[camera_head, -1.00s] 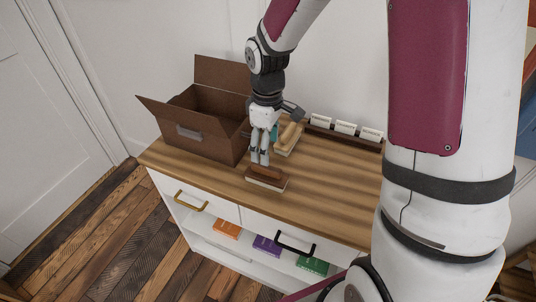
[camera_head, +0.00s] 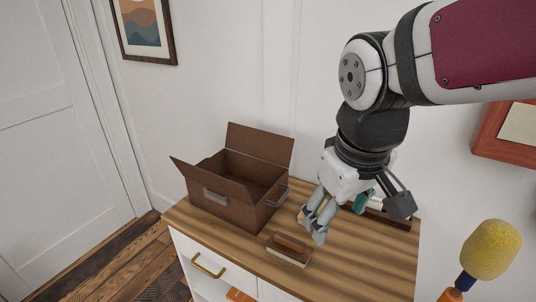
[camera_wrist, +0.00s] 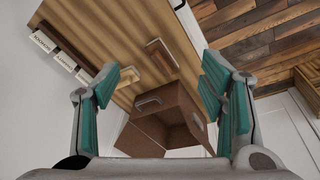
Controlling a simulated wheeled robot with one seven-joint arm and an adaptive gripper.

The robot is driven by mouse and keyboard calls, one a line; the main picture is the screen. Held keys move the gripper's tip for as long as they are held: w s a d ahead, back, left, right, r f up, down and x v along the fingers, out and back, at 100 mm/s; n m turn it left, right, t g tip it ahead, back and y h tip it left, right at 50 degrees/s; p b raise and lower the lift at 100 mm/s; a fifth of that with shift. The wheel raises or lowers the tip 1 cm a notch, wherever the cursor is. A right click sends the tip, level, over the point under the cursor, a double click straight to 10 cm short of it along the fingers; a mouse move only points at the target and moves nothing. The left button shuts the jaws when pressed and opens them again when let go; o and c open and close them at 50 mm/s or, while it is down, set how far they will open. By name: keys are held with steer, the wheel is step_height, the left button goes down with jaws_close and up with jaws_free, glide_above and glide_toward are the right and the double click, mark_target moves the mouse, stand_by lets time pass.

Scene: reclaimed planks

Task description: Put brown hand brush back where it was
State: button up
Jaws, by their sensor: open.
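The brown hand brush (camera_head: 289,246) lies on the wooden cabinet top (camera_head: 372,272), near its front edge, with its brown back up and pale bristles below. It also shows in the wrist view (camera_wrist: 161,56). My gripper (camera_head: 313,226) is raised above the cabinet top, behind and right of the brush in the head view, apart from it. Its fingers are wide apart and empty, as the wrist view shows (camera_wrist: 160,86). A paler wooden brush (camera_wrist: 129,76) lies nearby; my gripper mostly hides it in the head view.
An open brown box (camera_head: 230,200) with raised flaps and grey handles stands left on the cabinet. A dark holder with white label cards (camera_wrist: 62,54) runs along the back. A yellow-headed tool (camera_head: 490,250) shows at lower right. The cabinet top's right part is clear.

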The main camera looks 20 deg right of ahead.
steer(key=s+r+m+t, duration=0.1)
steer(key=s+m, duration=0.1)
steer(key=s, duration=0.5)
steer(key=shift+s+a+y, duration=0.3)
steer(key=shift+s+y, duration=0.05)
steer(key=shift+y, duration=0.05)
steer(key=shift+r, duration=0.1)
